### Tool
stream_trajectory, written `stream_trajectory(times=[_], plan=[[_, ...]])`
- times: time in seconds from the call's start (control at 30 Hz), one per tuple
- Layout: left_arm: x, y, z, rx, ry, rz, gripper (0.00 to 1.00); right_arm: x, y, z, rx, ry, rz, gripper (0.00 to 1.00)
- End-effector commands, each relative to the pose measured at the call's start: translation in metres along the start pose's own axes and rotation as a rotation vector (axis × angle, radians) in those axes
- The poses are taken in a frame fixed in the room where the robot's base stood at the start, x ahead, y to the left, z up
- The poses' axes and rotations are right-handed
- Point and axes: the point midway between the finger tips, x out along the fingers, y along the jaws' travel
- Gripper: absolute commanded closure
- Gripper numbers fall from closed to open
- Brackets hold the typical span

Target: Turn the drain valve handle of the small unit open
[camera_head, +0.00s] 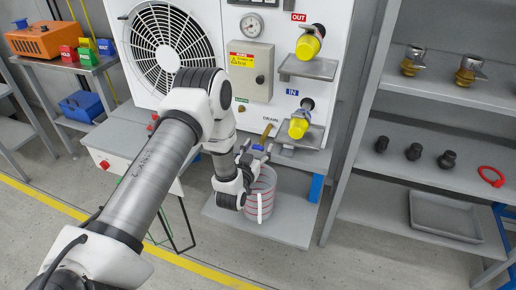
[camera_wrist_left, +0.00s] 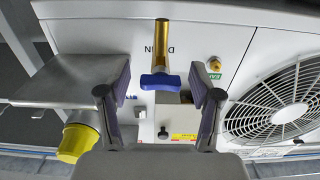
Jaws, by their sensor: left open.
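The small unit (camera_head: 230,110) is a white cabinet with a fan grille. Its drain valve handle (camera_wrist_left: 161,82) is a blue bar at the end of a brass pipe (camera_wrist_left: 161,45), beside the upside-down DRAIN label in the left wrist view. The handle lies crosswise to the pipe. My left gripper (camera_wrist_left: 160,105) is open, with one finger on each side of the handle and gaps on both sides. In the head view the left gripper (camera_head: 252,156) is at the handle, which it partly hides. My right gripper is not in view.
A clear bucket (camera_head: 262,196) with red bands stands on the low shelf (camera_head: 293,222) below the valve. Yellow-capped ports (camera_head: 299,126) and a metal bracket (camera_wrist_left: 75,80) are close beside it. A grey shelf rack (camera_head: 440,165) stands at the right.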

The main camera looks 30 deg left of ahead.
Motion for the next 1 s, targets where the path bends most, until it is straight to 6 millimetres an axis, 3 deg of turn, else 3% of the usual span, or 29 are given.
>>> stream_trajectory(times=[0.03, 0.07, 0.2, 0.23, 0.67, 1.0], plan=[[0.0, 0.0, 0.0, 0.0, 0.0, 0.0, 0.35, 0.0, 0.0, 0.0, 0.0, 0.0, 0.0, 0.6], [0.0, 0.0, 0.0, 0.0, 0.0, 0.0, 0.43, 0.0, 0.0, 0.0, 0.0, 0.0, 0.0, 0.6], [0.0, 0.0, 0.0, 0.0, 0.0, 0.0, 0.92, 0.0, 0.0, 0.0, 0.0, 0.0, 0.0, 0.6], [0.0, 0.0, 0.0, 0.0, 0.0, 0.0, 0.96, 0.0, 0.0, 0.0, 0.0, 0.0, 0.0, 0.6], [0.0, 0.0, 0.0, -0.045, 0.001, 0.0, 0.96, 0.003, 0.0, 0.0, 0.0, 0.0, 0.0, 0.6], [0.0, 0.0, 0.002, -0.256, 0.001, 0.0, 0.96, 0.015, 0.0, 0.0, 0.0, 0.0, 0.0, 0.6]])
